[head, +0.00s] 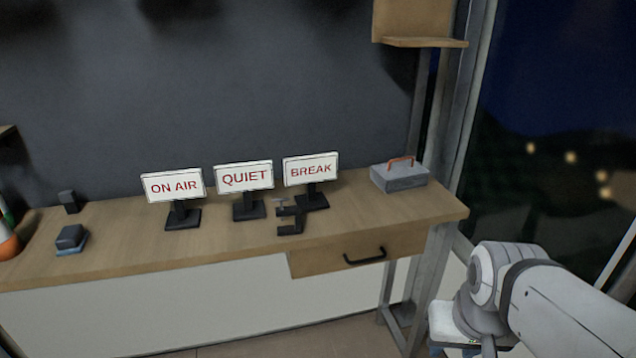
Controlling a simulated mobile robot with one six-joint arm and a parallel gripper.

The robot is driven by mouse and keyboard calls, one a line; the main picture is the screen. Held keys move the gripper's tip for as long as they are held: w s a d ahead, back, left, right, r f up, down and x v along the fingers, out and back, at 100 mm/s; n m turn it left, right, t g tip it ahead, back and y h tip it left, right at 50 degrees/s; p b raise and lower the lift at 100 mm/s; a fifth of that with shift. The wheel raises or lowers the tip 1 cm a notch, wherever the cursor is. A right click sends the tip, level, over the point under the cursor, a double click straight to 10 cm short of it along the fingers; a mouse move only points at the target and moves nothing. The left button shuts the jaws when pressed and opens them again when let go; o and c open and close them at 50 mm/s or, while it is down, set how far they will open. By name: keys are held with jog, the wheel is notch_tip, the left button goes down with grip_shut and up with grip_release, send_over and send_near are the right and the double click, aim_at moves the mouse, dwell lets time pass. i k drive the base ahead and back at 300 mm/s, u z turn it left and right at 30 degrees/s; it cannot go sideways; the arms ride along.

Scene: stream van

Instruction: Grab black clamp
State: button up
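A black clamp (291,222) stands on the wooden desk (350,222) near its front edge, just in front of the QUIET and BREAK signs. It has a small grey screw part at its upper left. It looks close to the BREAK sign's dark base, and I cannot tell whether they touch. My arm reaches in from the right side of the head view, well away from the clamp. My gripper is not clearly visible; the arm's lower end runs out of the bottom of the picture.
Signs reading ON AIR (173,186), QUIET (244,178) and BREAK (311,170) stand behind the clamp. A grey toolbox (400,177) sits at the desk's right end. A drawer with a black handle (365,257) is below. A metal post (432,270) stands between desk and arm.

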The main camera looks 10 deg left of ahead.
aim_at(281, 212)
jog(key=u, duration=0.05)
jog(key=i, duration=0.75)
jog(key=u, duration=1.85)
